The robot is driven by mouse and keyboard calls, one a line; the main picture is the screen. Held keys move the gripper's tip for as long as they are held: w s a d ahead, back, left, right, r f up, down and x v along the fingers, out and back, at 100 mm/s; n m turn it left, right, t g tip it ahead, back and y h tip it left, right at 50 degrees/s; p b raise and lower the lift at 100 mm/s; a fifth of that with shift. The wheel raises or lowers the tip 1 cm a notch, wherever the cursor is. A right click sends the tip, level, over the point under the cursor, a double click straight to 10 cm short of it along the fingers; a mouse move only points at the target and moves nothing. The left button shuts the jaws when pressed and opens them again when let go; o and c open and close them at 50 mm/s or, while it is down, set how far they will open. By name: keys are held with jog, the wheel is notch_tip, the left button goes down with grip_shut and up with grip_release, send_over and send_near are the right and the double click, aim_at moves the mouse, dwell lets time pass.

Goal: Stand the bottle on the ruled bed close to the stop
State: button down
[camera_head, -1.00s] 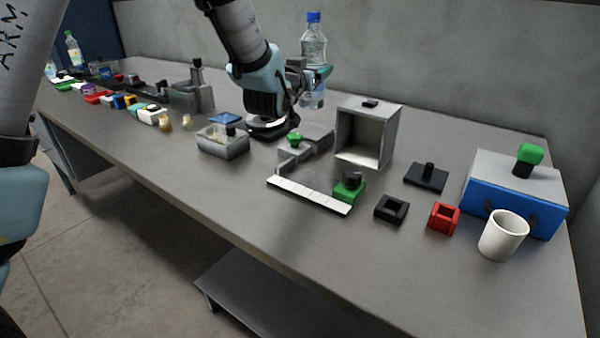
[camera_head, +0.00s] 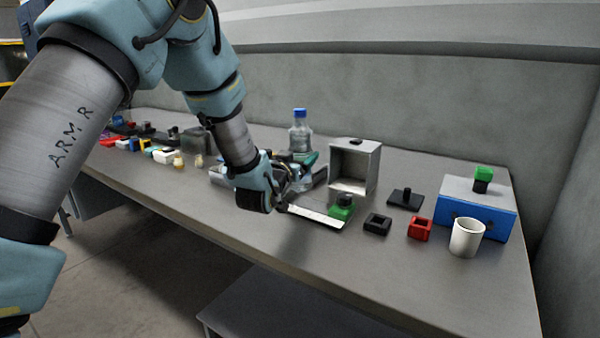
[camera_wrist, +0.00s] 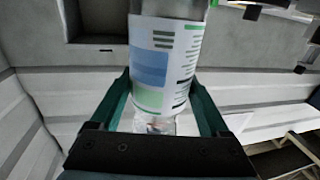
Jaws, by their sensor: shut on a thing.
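The clear bottle (camera_head: 300,138) with a blue cap is upright in my gripper (camera_head: 296,166). In the wrist view the labelled bottle (camera_wrist: 165,65) sits between the two green fingers (camera_wrist: 165,100), which are shut on it. The white ruled strip (camera_head: 318,216) of the bed lies in front of and right of the bottle. A green block with a black knob (camera_head: 341,209), which looks like the stop, stands at the strip's right end. My gripper and wrist hide the bed's left part and the bottle's lower part, so I cannot tell whether the bottle touches the bed.
An open grey box (camera_head: 354,168) stands close behind and right of the bottle. Farther right are a black square ring (camera_head: 377,224), a red block (camera_head: 419,229), a black knobbed plate (camera_head: 405,199), a white mug (camera_head: 466,237) and a blue box (camera_head: 476,212). Several small objects fill the left.

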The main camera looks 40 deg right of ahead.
jog(key=shift+f+p, duration=0.35)
jog(key=shift+f, duration=1.65)
jog(key=shift+f, duration=0.1)
jog(key=shift+f, duration=0.1)
grip_release()
jog(key=shift+a, duration=0.1)
jog(key=b+v, duration=0.3)
jog(key=v, duration=0.8)
jog(key=shift+s+a, duration=0.25)
jog(key=shift+a, duration=0.05)
